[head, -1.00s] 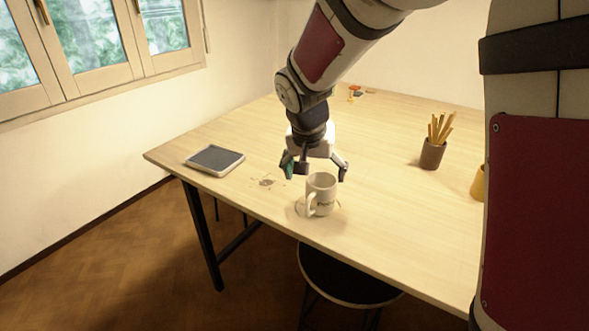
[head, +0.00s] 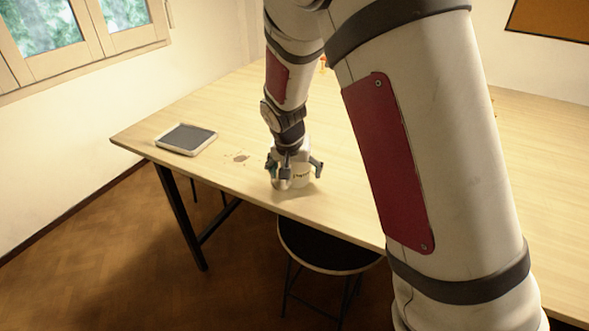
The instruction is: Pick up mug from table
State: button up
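The white mug (head: 297,183) stands upright on the table (head: 216,143) near its front edge, with dark lettering on its side. My gripper (head: 295,172) points down right over the mug and hides its top. The fingers are spread, one on the left and one on the right of the mug. The right finger looks a little apart from the mug wall; contact on the left cannot be made out.
A grey tablet-like tray (head: 186,139) lies at the table's left end. A dark mark (head: 238,158) is on the tabletop left of the mug. A round stool (head: 325,247) stands below the front edge. My arm hides much of the table's right side.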

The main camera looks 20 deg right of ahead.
jog(key=shift+w+d+f, duration=0.1)
jog(key=shift+f, duration=0.3)
jog(key=c, duration=1.4)
jog(key=shift+o, duration=0.2)
jog(key=shift+r, duration=0.15)
